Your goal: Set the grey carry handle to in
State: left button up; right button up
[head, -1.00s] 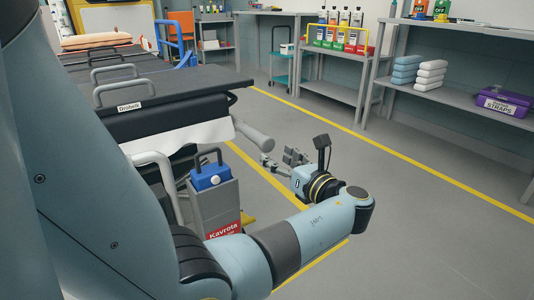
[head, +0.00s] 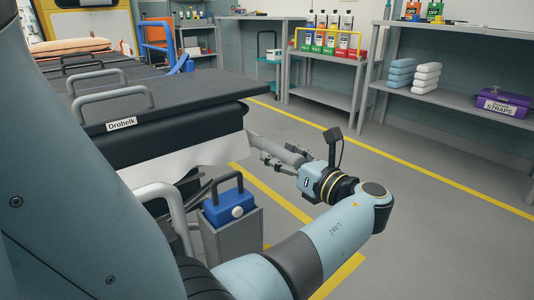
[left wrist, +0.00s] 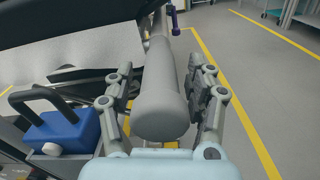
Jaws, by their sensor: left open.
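The grey carry handle (head: 287,151) is a thick rounded bar sticking out from the near end of the stretcher, below its black mattress. In the left wrist view the handle (left wrist: 160,95) points toward the camera and fills the middle. My left gripper (head: 272,152) is open, with one finger on each side of the handle. In the left wrist view my left gripper (left wrist: 160,75) shows small gaps between its fingers and the bar, so it does not look clamped on. The handle's root is partly hidden under the stretcher edge. My right gripper is out of view.
The black stretcher (head: 190,92) with grey loop rails lies just above and left of the gripper. A blue-topped box (head: 222,206) in a grey holder stands below it. Shelves (head: 440,88) line the back right. The grey floor to the right is clear.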

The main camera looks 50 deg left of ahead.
aim_at(269, 149)
pick_arm(q)
jog(key=shift+a, duration=0.25)
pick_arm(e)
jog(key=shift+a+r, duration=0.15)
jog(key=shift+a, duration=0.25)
pick_arm(q)
jog(key=shift+c, duration=0.4)
grip_shut()
jog(key=shift+a+r, duration=0.1)
jog(key=a+p, duration=0.1)
jog(key=a, duration=0.2)
jog(key=shift+w+a+p, duration=0.15)
jog(key=shift+a+p, duration=0.05)
jog(key=shift+p, duration=0.1)
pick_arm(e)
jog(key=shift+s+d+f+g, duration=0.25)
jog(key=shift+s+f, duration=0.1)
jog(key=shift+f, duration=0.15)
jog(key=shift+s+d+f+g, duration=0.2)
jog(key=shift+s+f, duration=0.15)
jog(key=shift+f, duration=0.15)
